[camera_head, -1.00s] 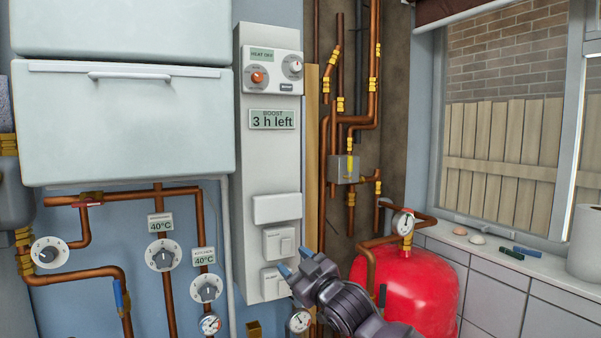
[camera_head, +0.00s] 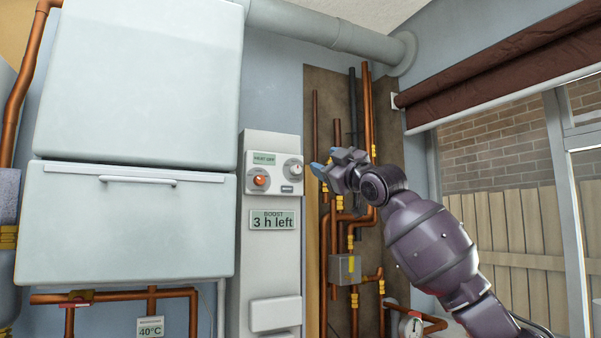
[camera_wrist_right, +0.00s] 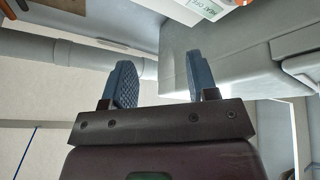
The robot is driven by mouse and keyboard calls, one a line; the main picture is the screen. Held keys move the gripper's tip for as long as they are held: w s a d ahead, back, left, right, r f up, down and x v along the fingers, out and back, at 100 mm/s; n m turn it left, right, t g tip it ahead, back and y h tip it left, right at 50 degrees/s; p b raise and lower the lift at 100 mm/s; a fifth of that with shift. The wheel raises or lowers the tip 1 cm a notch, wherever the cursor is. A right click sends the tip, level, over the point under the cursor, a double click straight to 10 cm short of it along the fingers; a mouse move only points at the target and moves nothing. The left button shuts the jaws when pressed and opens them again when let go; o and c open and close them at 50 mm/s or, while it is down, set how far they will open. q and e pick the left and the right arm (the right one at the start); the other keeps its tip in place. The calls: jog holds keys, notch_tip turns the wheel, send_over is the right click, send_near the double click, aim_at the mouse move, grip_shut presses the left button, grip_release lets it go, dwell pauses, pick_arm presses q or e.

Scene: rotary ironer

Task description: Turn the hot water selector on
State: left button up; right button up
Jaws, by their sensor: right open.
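The grey-white control panel (camera_head: 270,215) on the wall carries an orange-red knob (camera_head: 259,181), a white dial (camera_head: 292,170) and a small display reading HEAT OFF (camera_head: 264,159). I cannot read which knob is the hot water selector. My right gripper (camera_head: 322,168) is in the air just right of the white dial in the head view, apart from the panel. In the right wrist view its two blue fingers (camera_wrist_right: 163,82) are open with nothing between them. The display (camera_wrist_right: 207,8) shows at that view's top edge. My left gripper is out of view.
Copper pipes (camera_head: 368,115) run up the wall right of the panel, behind my right arm. A white boiler (camera_head: 125,220) stands left of the panel. A window with a brown blind (camera_head: 500,65) is at the right.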

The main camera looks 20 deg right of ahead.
aim_at(298, 170)
jog(key=shift+n+g, duration=0.5)
jog(key=shift+g, duration=0.4)
jog(key=w+p, duration=0.1)
jog(key=w, duration=0.2)
jog(key=w+p, duration=0.1)
jog(key=w, duration=0.3)
jog(key=w+a+p, duration=0.1)
jog(key=w, duration=0.2)
jog(key=shift+w+f+p, duration=0.1)
jog(key=shift+w+p, duration=0.1)
jog(key=shift+p, duration=0.1)
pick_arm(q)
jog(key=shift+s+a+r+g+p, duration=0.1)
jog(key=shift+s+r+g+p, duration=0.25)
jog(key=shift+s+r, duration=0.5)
pick_arm(e)
jog(key=shift+w+a, duration=0.2)
jog(key=shift+w, duration=0.6)
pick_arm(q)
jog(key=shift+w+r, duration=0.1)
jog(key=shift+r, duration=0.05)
pick_arm(e)
jog(key=c, duration=0.9)
